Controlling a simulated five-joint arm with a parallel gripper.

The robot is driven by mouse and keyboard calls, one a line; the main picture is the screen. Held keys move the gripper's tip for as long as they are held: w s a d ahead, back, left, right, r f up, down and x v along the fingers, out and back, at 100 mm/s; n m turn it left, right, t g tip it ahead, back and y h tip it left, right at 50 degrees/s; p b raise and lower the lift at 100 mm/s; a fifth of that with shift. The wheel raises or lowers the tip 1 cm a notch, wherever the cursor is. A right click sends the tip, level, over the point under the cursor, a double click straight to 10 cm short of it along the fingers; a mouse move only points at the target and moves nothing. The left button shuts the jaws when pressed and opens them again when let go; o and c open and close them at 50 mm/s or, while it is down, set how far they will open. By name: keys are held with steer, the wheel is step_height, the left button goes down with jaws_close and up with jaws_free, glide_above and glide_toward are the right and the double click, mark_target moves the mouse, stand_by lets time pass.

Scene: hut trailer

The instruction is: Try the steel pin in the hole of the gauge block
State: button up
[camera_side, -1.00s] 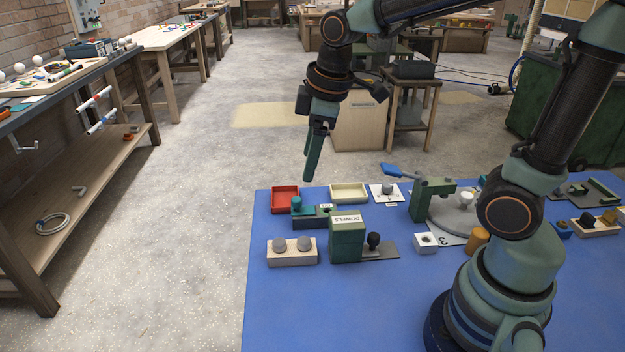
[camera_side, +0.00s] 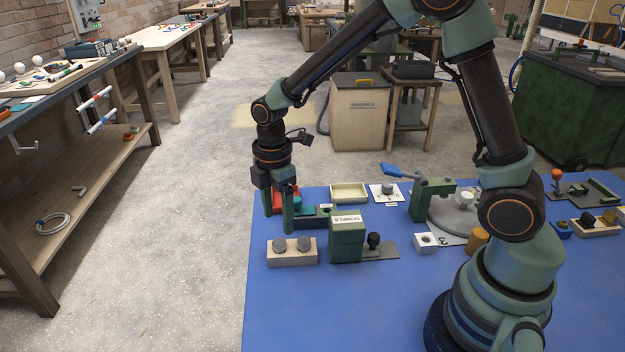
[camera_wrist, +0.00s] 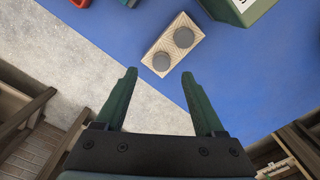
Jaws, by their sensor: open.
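A light wooden block (camera_side: 291,259) holds two grey round-topped pins (camera_side: 304,243) at the left front of the blue table. Which of them is the steel pin, I cannot tell. A small white block (camera_side: 426,246) with a dark round hole, apparently the gauge block, sits right of centre. My gripper (camera_side: 278,220) is open and empty, pointing down near the table's left edge, behind the wooden block in the side view. In the wrist view the wooden block (camera_wrist: 161,58) and both grey tops (camera_wrist: 184,37) lie just beyond the open fingertips (camera_wrist: 158,75).
A green box labelled DOWELS (camera_side: 347,243) stands right of the wooden block. A red tray (camera_side: 278,197) is partly hidden behind my gripper. A cream tray (camera_side: 349,193) and a green clamp with a blue handle (camera_side: 430,196) stand further right. The front left of the blue table (camera_side: 300,315) is clear.

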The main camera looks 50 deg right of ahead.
mark_target(279, 241)
steer(key=shift+s+a+f, duration=0.1)
steer(key=shift+a+f, duration=0.05)
steer(key=shift+f, duration=1.35)
steer(key=shift+s+a+f, duration=0.1)
steer(key=shift+f, duration=1.4)
steer(key=shift+w, duration=0.1)
steer(key=shift+c, duration=0.3)
jaws_close()
